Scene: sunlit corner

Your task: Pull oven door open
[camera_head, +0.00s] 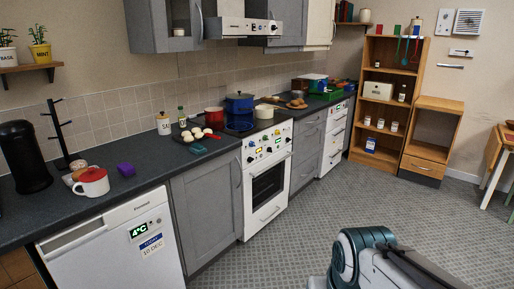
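The white oven (247,215) stands in the counter run, left of the picture's middle, between grey cabinets. Its front has a control panel (262,147) with knobs and small displays at the top. The oven door (268,187) below has a dark window and looks shut. A light bar handle (268,164) runs along the door's top edge. A lower white panel lies under the door. My gripper is not in view; only a teal and white part of my own body shows at the bottom right, well apart from the oven.
Pots, including a blue pot (239,103) and a red pot (214,117), stand on and beside the hob. The patterned floor (300,226) before the oven is clear.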

